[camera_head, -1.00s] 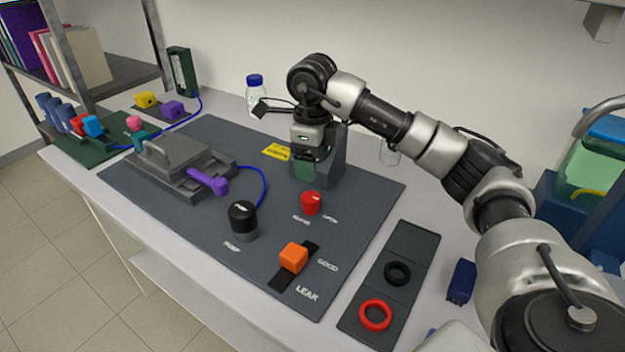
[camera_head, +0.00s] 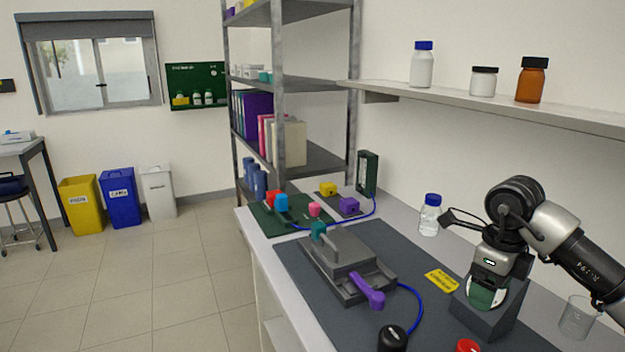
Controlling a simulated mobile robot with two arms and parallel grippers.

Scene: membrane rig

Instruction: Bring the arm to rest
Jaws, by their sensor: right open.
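My right gripper (camera_head: 487,290) points down at the right of the head view, over a dark grey angled block (camera_head: 492,322) on the grey mat. A green piece with a pale edge shows at its fingertips, against the block; whether the fingers touch it I cannot tell. The gripper is open. My right arm (camera_head: 570,240) comes in from the right edge. My left arm and gripper are out of view.
A grey clamp rig (camera_head: 345,262) with a purple lever (camera_head: 367,290) stands on the mat left of the gripper. A blue-capped bottle (camera_head: 429,215) stands behind, and a glass beaker (camera_head: 577,318) stands right. A wall shelf (camera_head: 480,102) with bottles hangs above.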

